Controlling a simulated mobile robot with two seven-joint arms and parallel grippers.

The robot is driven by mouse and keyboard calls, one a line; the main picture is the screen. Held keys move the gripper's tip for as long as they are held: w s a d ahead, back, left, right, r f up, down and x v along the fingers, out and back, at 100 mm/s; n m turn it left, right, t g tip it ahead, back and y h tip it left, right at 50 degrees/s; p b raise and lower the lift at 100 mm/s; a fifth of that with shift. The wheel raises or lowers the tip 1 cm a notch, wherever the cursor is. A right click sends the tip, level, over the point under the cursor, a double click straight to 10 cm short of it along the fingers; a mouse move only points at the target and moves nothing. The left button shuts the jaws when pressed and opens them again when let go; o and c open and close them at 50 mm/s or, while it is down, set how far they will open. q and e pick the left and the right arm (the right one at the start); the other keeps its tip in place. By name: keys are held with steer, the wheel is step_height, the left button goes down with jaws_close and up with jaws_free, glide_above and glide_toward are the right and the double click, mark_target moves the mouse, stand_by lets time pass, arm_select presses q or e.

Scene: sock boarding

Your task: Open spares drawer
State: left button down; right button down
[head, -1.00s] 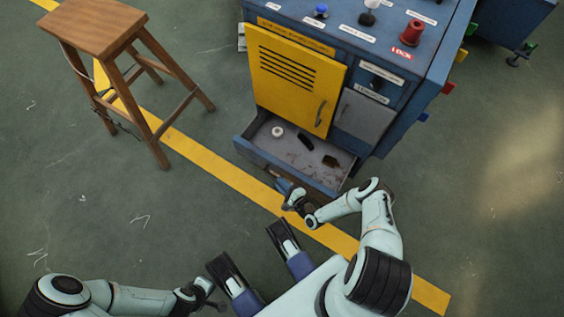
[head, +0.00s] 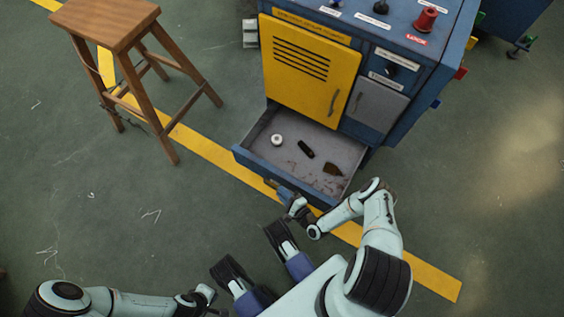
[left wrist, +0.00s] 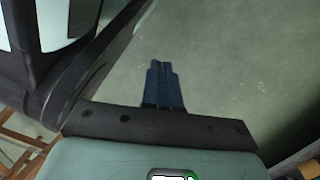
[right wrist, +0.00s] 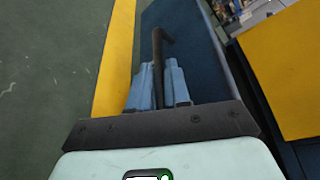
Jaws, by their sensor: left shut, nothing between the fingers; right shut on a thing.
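The spares drawer (head: 255,160) is a blue, grey-lined drawer at the bottom of the blue cabinet, and it stands pulled out. Inside lie a white ring (head: 277,140), a black item (head: 306,150) and a dark brown item (head: 333,169). My right gripper (head: 284,192) is at the drawer's front. In the right wrist view its blue fingers (right wrist: 160,85) are shut on the dark bar handle (right wrist: 158,50) of the blue drawer front (right wrist: 190,50). My left gripper (left wrist: 162,85) is shut and empty over bare floor, away from the drawer.
A yellow louvred door (head: 308,75) and a grey panel (head: 376,106) are above the drawer, both shut. A red knob (head: 426,19) is on the cabinet top. A wooden stool (head: 120,25) stands at the left. The green floor between stool and drawer is free.

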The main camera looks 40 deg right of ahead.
steer(key=c, duration=1.2)
jaws_free()
steer(key=shift+o, duration=0.2)
